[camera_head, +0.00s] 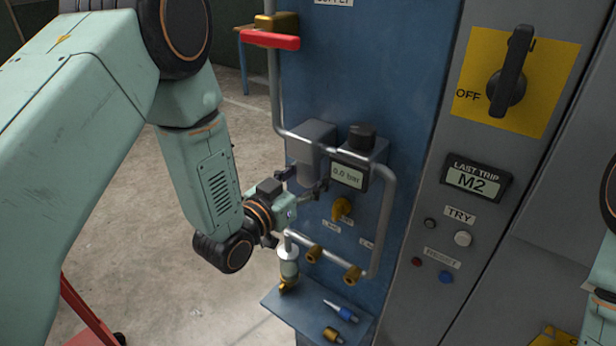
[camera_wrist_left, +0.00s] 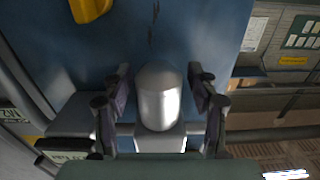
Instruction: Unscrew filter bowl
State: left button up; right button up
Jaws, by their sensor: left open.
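The filter bowl (camera_wrist_left: 158,95) shows in the left wrist view as a silvery, round-ended cylinder joined to a grey housing. In the head view the grey filter housing (camera_head: 312,142) is on the blue panel, left of the gauge; the bowl is hidden there by my gripper. My left gripper (camera_head: 302,181) is just below the housing. In the left wrist view its fingers (camera_wrist_left: 160,73) are open, one on each side of the bowl, with visible gaps. My right gripper is out of view.
A 0.0 bar gauge (camera_head: 348,173) with a black knob and a yellow knob (camera_head: 342,209) sit close to the right. A grey pipe (camera_head: 383,225) loops around them. Below, a blue shelf (camera_head: 272,300) holds small fittings. A red-handled valve (camera_head: 270,38) is above.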

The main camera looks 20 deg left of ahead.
pick_arm(q)
jog(key=shift+d, duration=0.1)
jog(key=shift+s+n+t+y, duration=0.1)
jog(key=shift+n+t+y, duration=0.2)
jog(key=shift+n+y, duration=0.45)
jog(key=shift+d+n+y, duration=0.1)
jog(key=shift+n+y, duration=0.25)
jog(key=shift+y, duration=0.5)
jog(key=shift+r+n+y+p, duration=0.1)
jog(key=shift+n+y+p, duration=0.6)
jog(key=shift+y+p, duration=0.3)
jog(key=shift+n+y+p, duration=0.4)
jog(key=shift+y+p, duration=0.1)
jog(key=shift+y, duration=0.3)
jog(key=shift+n+y, duration=0.3)
jog(key=shift+y, duration=0.1)
jog(key=shift+p, duration=0.3)
